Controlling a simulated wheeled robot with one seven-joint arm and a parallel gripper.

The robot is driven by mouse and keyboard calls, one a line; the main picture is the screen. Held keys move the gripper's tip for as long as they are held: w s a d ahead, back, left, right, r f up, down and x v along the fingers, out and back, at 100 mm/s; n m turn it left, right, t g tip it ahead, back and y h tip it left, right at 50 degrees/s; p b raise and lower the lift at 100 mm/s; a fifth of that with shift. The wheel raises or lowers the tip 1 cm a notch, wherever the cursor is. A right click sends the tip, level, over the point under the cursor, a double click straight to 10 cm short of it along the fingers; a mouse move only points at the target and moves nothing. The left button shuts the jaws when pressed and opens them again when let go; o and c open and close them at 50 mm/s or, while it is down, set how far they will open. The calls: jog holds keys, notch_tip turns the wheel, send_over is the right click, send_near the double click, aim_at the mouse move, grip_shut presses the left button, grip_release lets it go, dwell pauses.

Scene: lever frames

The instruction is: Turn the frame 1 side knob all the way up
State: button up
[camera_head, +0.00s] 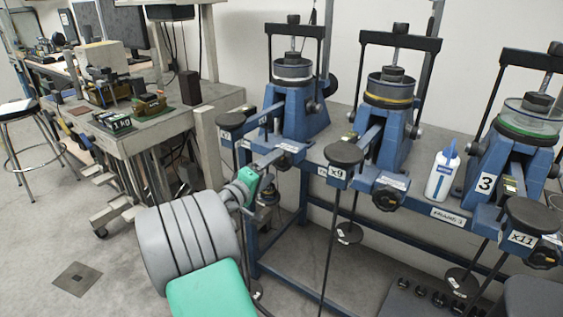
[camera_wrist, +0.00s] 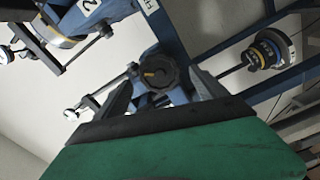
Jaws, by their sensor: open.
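The first lever frame (camera_head: 292,110) is the leftmost blue frame on the bench in the head view. A black lobed knob (camera_wrist: 157,73) with a small yellowish mark faces the wrist camera, just past the fingertips. My gripper (camera_wrist: 162,92) is open, with one grey finger on each side of the knob's lower part. I cannot tell whether the fingers touch it. In the head view my gripper (camera_head: 248,184) is at the left end of the bench, below the first frame's beam. The knob is hard to make out there.
The second frame (camera_head: 388,120) and third frame (camera_head: 510,150) stand to the right, with a white bottle (camera_head: 442,174) between them. Hanging weights (camera_wrist: 265,55) show right of the knob in the wrist view. A cluttered side table (camera_head: 150,140) stands left.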

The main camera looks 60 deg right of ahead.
aim_at(279, 161)
jog(key=shift+a, duration=0.45)
jog(key=w+a+n+t+p, duration=0.1)
jog(key=w+a+n+p, duration=0.25)
jog(key=p, duration=0.75)
jog(key=s+d+n, duration=0.1)
jog(key=d+n, duration=0.1)
jog(key=d, duration=0.1)
jog(key=s+d+n+b, duration=0.1)
jog(key=s+d+n, duration=0.1)
jog(key=d, duration=0.1)
jog(key=s+d+n+g+b, duration=0.1)
jog(key=d+n, duration=0.1)
jog(key=d, duration=0.1)
jog(key=shift+s+d, duration=0.25)
jog(key=shift+w+a, duration=0.1)
jog(key=shift+a, duration=0.05)
jog(key=c, duration=0.3)
grip_shut()
